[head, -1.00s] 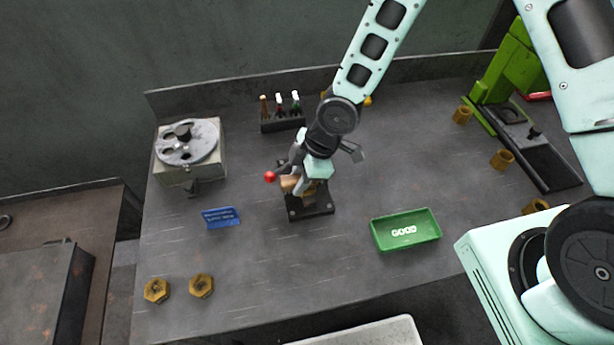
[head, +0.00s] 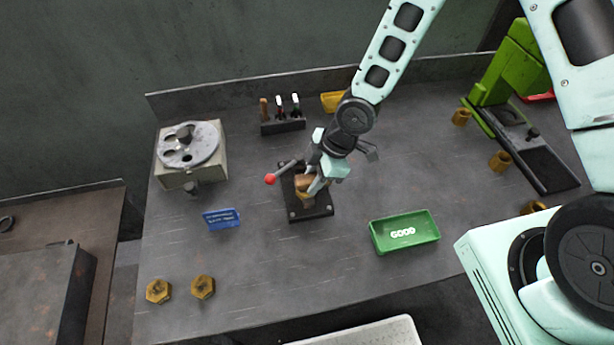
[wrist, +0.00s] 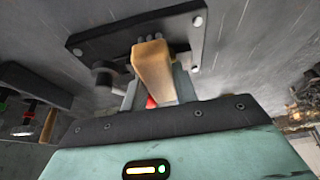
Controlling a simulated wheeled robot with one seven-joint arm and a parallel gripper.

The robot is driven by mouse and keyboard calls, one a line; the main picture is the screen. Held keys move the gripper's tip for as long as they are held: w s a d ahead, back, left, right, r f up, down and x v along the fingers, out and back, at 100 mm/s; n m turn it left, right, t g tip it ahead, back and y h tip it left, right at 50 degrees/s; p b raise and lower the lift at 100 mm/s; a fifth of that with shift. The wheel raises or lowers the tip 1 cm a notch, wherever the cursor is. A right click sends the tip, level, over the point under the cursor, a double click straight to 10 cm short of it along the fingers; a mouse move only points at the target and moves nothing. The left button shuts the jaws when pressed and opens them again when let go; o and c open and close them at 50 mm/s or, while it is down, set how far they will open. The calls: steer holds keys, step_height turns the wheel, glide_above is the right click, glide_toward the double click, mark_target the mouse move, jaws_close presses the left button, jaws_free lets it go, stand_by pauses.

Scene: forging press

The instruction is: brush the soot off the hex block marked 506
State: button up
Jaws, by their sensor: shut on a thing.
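My gripper (head: 314,188) is shut on a tan, wooden-looking piece that looks like a brush (wrist: 152,70), held between the two fingers. In the head view the brush (head: 304,181) is low over the black clamp fixture (head: 292,212). The fixture's dark plate (wrist: 105,40) with bolts also shows in the wrist view. A brownish block, partly seen below the brush (head: 307,200), sits on the fixture. The brush and fingers hide most of it, and I cannot read any number on it or tell whether the bristles touch it.
A lever with a red ball (head: 270,180) sticks out left of the fixture. Two brass hex blocks (head: 203,287) lie at front left. A green GOOD tray (head: 405,246), blue sign (head: 221,219), tool rack (head: 283,126), yellow tray (head: 334,101) and green press (head: 510,70) stand around.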

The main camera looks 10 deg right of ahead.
steer(key=shift+f, duration=0.1)
steer(key=shift+a, duration=0.8)
steer(key=shift+r, duration=0.2)
step_height(320, 180, up, 6)
steer(key=p, duration=0.5)
steer(key=shift+f, duration=0.1)
